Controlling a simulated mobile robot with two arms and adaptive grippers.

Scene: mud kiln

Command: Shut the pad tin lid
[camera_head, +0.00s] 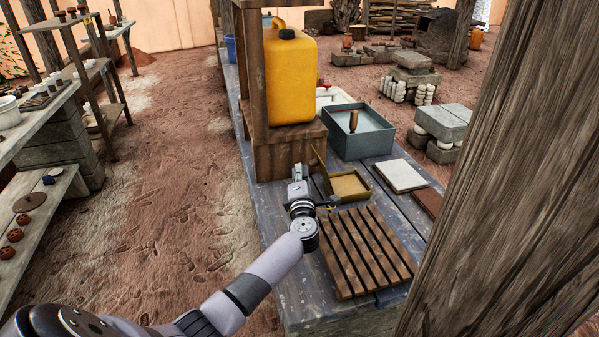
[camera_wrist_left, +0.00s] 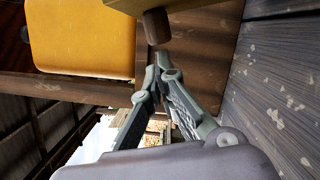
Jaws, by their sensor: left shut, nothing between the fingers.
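The pad tin (camera_head: 352,197) is a shallow, mustard-yellow open tin on the bench. Its lid (camera_head: 321,172) stands raised on the tin's left side, close to upright. My left gripper (camera_head: 299,173) is just left of the lid, shut and empty. In the left wrist view my shut fingertips (camera_wrist_left: 158,62) point at a brown knob-like piece (camera_wrist_left: 156,26) below a yellowish edge at the top, which appears to be the lid. Whether they touch it I cannot tell. My right gripper is out of view.
A slatted wooden rack (camera_head: 365,250) lies in front of the tin. A wooden stand (camera_head: 288,148) with a yellow jerrycan (camera_head: 290,80) is behind the gripper. A grey-blue basin (camera_head: 360,143) and a pale tile (camera_head: 400,175) are beyond. A thick post (camera_head: 500,190) blocks the right.

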